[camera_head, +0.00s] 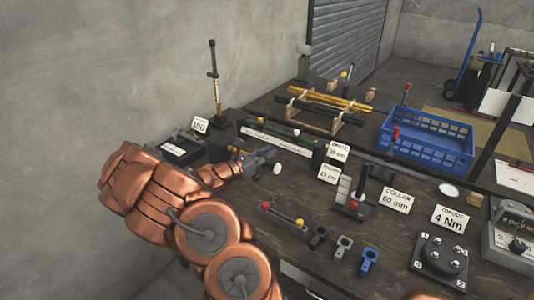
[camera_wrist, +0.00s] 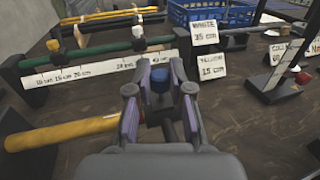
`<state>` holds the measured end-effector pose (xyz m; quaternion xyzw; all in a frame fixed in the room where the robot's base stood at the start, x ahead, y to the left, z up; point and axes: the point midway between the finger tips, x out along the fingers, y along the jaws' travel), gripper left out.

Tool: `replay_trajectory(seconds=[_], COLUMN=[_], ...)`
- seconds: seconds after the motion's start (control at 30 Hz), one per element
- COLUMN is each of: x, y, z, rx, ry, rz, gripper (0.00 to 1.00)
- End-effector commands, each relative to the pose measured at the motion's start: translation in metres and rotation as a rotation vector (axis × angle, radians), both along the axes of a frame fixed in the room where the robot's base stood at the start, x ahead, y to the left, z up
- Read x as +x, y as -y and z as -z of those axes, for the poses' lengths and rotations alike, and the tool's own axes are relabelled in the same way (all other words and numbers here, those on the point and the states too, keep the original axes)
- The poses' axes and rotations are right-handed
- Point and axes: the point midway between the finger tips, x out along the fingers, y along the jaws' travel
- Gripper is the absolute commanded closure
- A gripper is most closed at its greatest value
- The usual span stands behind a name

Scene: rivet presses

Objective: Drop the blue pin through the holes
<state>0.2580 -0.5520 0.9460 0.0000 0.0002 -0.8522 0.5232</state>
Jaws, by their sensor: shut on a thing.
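I cannot tell which holes belong to the pin.
A ruler gauge (camera_wrist: 95,70) with rods lies just beyond my gripper. A blue crate (camera_head: 428,140) stands at the back right. A dark plate with bolts (camera_head: 440,262) lies front right. A yellow rod (camera_wrist: 70,130) shows at left in the wrist view.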

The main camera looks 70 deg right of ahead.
Motion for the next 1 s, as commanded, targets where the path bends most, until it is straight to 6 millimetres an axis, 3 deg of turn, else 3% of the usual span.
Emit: replay_trajectory(seconds=[0.9,0.93,1.0], x=[0.0,0.0,0.0], y=[0.0,0.0,0.0], z=[0.019,0.018,0.018], rx=[-0.001,-0.001,-0.001], ry=[0.0,0.0,0.0], rz=[0.0,0.0,0.0], gripper=[0.94,0.77,0.69])
